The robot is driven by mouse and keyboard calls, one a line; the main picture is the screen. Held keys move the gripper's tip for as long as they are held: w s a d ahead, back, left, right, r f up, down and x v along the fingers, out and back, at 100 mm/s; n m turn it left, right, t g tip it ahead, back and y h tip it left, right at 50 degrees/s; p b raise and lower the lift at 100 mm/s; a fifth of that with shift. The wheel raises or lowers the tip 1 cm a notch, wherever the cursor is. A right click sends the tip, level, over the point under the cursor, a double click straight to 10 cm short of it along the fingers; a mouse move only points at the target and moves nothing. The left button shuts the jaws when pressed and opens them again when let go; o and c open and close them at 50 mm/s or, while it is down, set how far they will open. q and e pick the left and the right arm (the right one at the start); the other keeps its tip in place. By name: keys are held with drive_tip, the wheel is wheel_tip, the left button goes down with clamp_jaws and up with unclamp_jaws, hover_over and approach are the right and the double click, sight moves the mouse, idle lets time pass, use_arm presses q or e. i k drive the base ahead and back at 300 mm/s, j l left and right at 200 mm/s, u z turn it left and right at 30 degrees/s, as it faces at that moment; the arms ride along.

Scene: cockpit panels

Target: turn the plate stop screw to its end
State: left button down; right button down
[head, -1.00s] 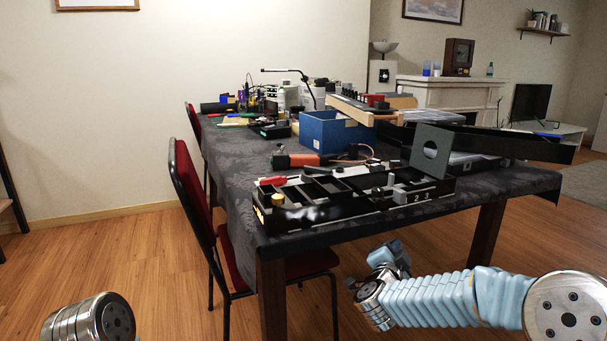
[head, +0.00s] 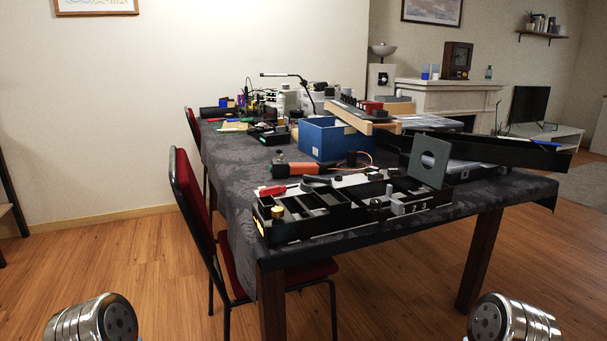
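A long black panel unit (head: 330,222) lies along the table's near edge. A brass-coloured knob (head: 277,212) stands at its left end, and a small grey block with pins (head: 397,207) sits on its right front. A grey square plate with a round hole (head: 416,165) stands upright near its right end. I cannot tell which part is the plate stop screw, or how far it is turned. Only metal links of my arms show at the bottom left and bottom right. Both grippers are out of view, away from the panel's visible parts.
The cloth-covered table (head: 233,185) also holds an orange-handled tool (head: 297,169), a red-handled tool (head: 277,190), a blue box (head: 330,138) and a long black tray (head: 510,150). Red chairs (head: 190,215) stand at its left. The floor in front is clear.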

sight(374, 204)
drive_tip(key=l+u, duration=0.15)
drive_tip(key=u, duration=0.35)
drive_tip(key=l+u, duration=0.35)
drive_tip(key=l, duration=0.5)
drive_tip(key=l+u, duration=0.3)
drive_tip(key=l, duration=1.1)
drive_tip(key=k+l, duration=0.15)
drive_tip(key=l, duration=0.4)
drive_tip(key=l+u, duration=0.1)
drive_tip(key=l, duration=0.45)
drive_tip(key=k+l, duration=0.1)
drive_tip(key=l, duration=0.45)
